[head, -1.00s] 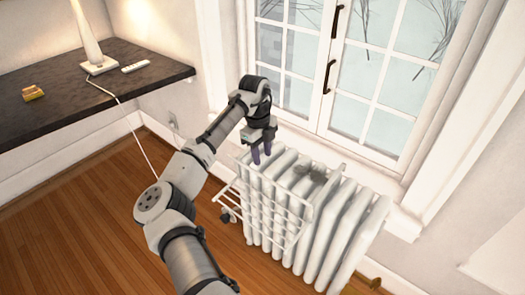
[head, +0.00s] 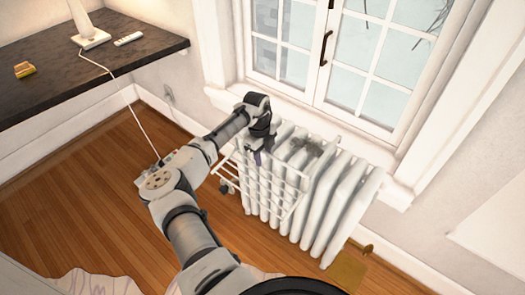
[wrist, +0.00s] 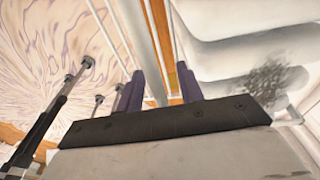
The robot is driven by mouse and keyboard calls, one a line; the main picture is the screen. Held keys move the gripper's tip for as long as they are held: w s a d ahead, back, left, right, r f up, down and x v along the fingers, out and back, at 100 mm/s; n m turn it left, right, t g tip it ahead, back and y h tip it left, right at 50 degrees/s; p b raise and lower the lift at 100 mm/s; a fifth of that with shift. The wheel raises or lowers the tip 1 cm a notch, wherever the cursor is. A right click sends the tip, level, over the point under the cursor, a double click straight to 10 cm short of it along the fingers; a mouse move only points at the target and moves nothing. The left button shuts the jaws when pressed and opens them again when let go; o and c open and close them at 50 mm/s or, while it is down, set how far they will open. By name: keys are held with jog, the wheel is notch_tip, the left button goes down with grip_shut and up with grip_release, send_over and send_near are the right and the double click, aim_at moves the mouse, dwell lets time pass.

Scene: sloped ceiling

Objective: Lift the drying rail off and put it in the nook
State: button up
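The drying rail (head: 277,197) is a white wire rack hanging on the front of the white ribbed radiator (head: 338,205) under the window. My gripper (head: 257,158) points down at the rail's top edge, in front of the radiator's top. In the wrist view, the purple fingers of my gripper (wrist: 160,85) stand apart, with pale bars of the rail (wrist: 153,45) running behind and between them. I cannot tell whether a finger touches a bar. No nook can be clearly made out.
A dark desk top (head: 100,70) at the left holds a lamp base (head: 90,39), a white remote (head: 128,39) and a small yellow object (head: 25,69). A white cord (head: 125,107) hangs from it. Wooden floor (head: 75,180) lies clear below. A patterned rug (head: 95,284) is near me.

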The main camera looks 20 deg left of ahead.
grip_shut()
jog(key=shift+r, duration=0.1)
jog(key=shift+r+p, duration=2)
jog(key=shift+r, duration=0.7)
